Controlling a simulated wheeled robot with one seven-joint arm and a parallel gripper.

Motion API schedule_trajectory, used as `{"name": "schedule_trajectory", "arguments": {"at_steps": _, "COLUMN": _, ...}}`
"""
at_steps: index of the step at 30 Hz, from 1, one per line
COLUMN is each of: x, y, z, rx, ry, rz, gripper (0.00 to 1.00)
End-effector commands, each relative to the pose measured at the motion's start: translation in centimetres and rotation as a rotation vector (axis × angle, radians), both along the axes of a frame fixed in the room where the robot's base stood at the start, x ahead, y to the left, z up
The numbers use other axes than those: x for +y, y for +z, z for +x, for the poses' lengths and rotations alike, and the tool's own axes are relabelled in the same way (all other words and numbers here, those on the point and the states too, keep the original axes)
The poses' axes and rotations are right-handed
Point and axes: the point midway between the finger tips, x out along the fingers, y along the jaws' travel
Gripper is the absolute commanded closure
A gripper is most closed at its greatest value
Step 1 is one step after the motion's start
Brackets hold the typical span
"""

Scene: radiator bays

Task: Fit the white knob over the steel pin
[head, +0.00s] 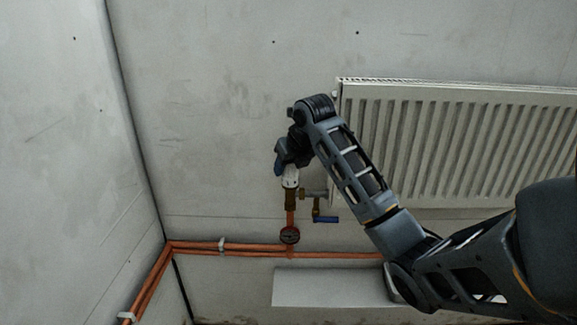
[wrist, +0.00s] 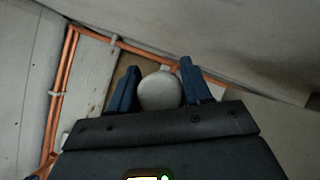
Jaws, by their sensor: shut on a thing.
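The white knob (head: 290,180) is in my gripper (head: 287,168), directly above the brass valve body (head: 290,200) in the head view. In the wrist view the knob's rounded white top (wrist: 159,91) sits between the two blue fingers of my gripper (wrist: 158,88). My gripper is shut on the knob. The knob looks upright and in line with the valve. I cannot tell whether it touches the valve or is a little above it. The steel pin is not visible; the knob and gripper hide the place over the valve.
A white radiator (head: 450,145) hangs on the wall at right, close to my arm. Copper pipes (head: 195,248) run low along the walls. The wall left of the valve is clear.

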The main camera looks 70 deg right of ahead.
Motion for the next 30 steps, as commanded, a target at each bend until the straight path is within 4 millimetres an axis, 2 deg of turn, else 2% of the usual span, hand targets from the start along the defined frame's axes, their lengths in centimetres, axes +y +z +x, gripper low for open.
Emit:
{"name": "schedule_trajectory", "arguments": {"at_steps": 8, "x": -0.01, "y": 0.04, "z": 0.01, "rx": -0.001, "ry": 0.000, "rz": -0.001, "gripper": 0.90}}
{"name": "schedule_trajectory", "arguments": {"at_steps": 9, "x": -0.01, "y": 0.04, "z": 0.01, "rx": -0.001, "ry": 0.000, "rz": -0.001, "gripper": 0.47}}
{"name": "schedule_trajectory", "arguments": {"at_steps": 17, "x": 0.00, "y": 0.04, "z": 0.00, "rx": 0.000, "ry": 0.000, "rz": 0.000, "gripper": 0.23}}
{"name": "schedule_trajectory", "arguments": {"at_steps": 22, "x": 0.00, "y": 0.03, "z": 0.00, "rx": 0.000, "ry": 0.000, "rz": 0.000, "gripper": 0.22}}
{"name": "schedule_trajectory", "arguments": {"at_steps": 29, "x": 0.01, "y": 0.00, "z": 0.01, "rx": 0.000, "ry": 0.000, "rz": 0.000, "gripper": 0.01}}
{"name": "schedule_trajectory", "arguments": {"at_steps": 30, "x": 0.01, "y": 0.00, "z": 0.01, "rx": 0.000, "ry": 0.000, "rz": 0.000, "gripper": 0.00}}
